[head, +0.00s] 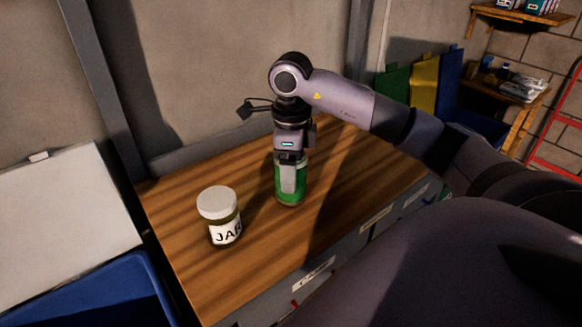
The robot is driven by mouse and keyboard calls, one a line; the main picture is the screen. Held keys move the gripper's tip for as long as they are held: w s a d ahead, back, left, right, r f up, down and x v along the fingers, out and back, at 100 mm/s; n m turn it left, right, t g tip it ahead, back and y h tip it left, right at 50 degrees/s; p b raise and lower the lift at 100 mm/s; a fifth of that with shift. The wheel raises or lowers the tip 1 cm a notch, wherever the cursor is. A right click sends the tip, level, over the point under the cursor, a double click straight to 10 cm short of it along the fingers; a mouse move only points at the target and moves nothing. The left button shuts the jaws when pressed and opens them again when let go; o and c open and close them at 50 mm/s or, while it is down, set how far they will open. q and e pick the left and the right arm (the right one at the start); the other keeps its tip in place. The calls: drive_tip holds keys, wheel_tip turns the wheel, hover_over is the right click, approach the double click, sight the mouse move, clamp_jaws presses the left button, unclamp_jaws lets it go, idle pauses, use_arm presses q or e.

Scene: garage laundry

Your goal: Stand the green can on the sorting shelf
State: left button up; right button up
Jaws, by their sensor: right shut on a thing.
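The green can (283,197) is upright at the wooden top of the sorting shelf (200,283), behind and to the right of a jar. My right gripper (291,180) points straight down over the can and is shut on it. My left gripper is not in view.
A jar (219,217) with a white lid and label stands left of the can. A blue bin (105,298) and white lid (65,220) are at left. Green, yellow and blue panels (424,84) stand behind at right. Bare wood lies in front of the can.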

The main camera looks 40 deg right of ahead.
drive_tip(key=shift+f, duration=0.1)
drive_tip(key=shift+f, duration=0.15)
drive_tip(key=o, duration=1)
drive_tip(key=shift+r, duration=0.2)
wheel_tip(320, 180, up, 12)
drive_tip(key=p, duration=0.3)
